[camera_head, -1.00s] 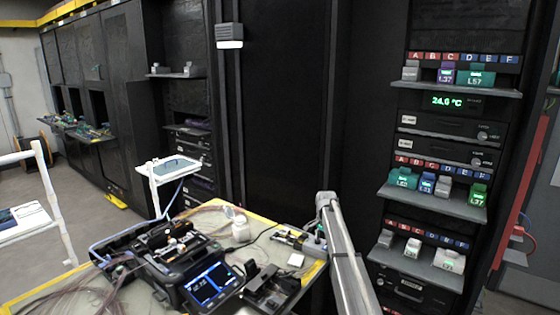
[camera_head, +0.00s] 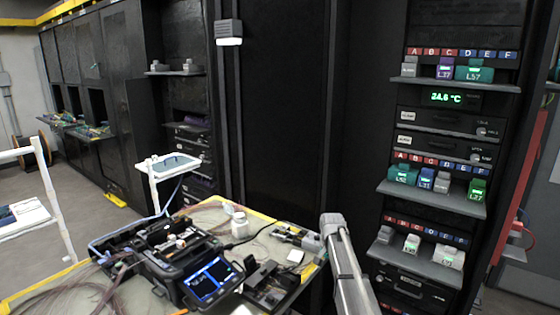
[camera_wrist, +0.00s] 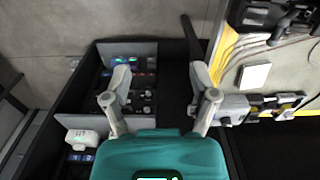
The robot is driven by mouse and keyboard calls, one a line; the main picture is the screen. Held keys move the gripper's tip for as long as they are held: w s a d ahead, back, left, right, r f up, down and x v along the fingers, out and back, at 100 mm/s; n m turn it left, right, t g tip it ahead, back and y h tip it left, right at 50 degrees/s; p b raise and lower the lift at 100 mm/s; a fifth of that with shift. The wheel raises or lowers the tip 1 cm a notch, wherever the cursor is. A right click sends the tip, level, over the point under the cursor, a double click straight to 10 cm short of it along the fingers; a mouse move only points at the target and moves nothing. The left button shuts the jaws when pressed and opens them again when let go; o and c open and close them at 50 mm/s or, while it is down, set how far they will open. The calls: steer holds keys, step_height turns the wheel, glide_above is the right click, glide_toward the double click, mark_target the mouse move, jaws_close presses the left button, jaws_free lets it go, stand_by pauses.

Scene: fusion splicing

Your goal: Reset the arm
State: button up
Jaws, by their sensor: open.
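My arm (camera_head: 345,265) rises from the bottom of the head view, in front of the table's right end and the rack; my gripper cannot be made out there. In the wrist view my gripper (camera_wrist: 160,72) is open, its two grey fingers apart with nothing between their tips. A teal block (camera_wrist: 160,152) with a green lit display fills the bottom of that view, close to the camera. The fingers come out past its edge; whether it is part of my gripper cannot be told.
The table (camera_head: 240,292) holds a fusion splicer (camera_head: 190,265) and a white bottle (camera_head: 240,225). The rack at right has shelves (camera_head: 430,198) with coloured modules. A white stand (camera_head: 168,166) is behind the table. Below my gripper are a white module (camera_wrist: 84,139) and table edge.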

steer(key=s+f+n+b, duration=0.2)
steer(key=s+n, duration=0.4)
steer(key=s, duration=2.3)
steer(key=shift+s+f+n, duration=0.15)
steer(key=shift+f+n, duration=0.15)
steer(key=shift+f, duration=0.05)
